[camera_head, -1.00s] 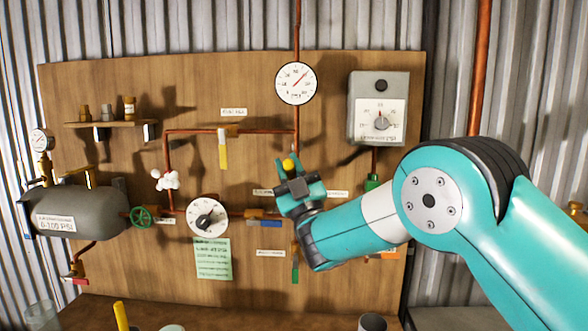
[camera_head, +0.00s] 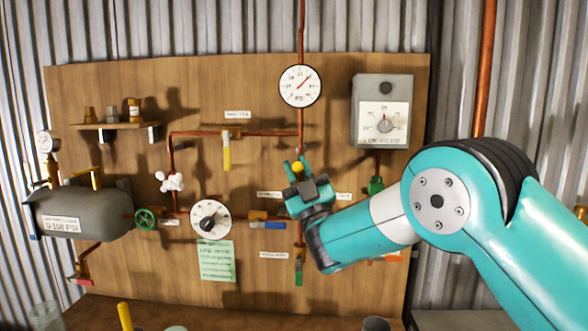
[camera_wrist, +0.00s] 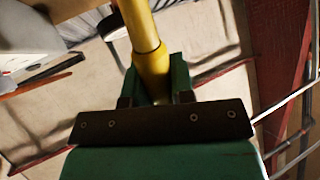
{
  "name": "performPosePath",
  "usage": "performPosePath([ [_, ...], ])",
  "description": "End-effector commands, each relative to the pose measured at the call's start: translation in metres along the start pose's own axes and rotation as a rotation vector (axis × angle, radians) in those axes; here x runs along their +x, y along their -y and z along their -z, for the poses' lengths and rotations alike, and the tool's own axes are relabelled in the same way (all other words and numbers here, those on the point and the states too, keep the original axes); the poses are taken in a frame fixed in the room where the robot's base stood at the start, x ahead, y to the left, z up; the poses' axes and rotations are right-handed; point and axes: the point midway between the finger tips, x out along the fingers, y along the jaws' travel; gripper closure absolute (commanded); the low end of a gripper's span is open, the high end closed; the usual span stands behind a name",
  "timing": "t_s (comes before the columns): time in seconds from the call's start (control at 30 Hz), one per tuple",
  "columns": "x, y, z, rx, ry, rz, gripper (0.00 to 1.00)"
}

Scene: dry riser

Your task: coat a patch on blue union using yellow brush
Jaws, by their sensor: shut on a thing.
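My gripper (camera_head: 297,163) is raised in front of the wooden board, right of its middle, below the round pressure gauge. It is shut on a yellow rod-like handle, taken as the yellow brush (camera_wrist: 146,45); only its rounded yellow end shows in the head view (camera_head: 297,167). In the wrist view the handle runs up out of the frame from between the green jaws (camera_wrist: 158,88); no bristles can be seen. I cannot tell whether this is the blue union.
The wooden board (camera_head: 90,270) carries copper pipes, a pressure gauge (camera_head: 299,86), a grey control box (camera_head: 380,112), a white dial (camera_head: 211,219) and a yellow lever (camera_head: 227,152). A grey tank (camera_head: 80,212) is at left. Another yellow handle (camera_head: 124,316) stands at the bottom.

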Motion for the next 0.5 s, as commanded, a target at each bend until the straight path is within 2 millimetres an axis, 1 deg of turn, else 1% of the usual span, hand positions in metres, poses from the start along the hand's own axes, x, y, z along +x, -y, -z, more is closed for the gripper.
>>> performPosePath([
  [0.03,-0.001,-0.004,0.0,-0.002,0.001,-0.001,1.0],
  [0.13,-0.002,-0.005,0.0,-0.001,0.0,0.0,1.0],
  [0.4,0.003,0.011,0.001,0.0,-0.001,0.0,1.0],
  [0.5,0.004,0.01,0.002,-0.001,0.0,-0.001,1.0],
])
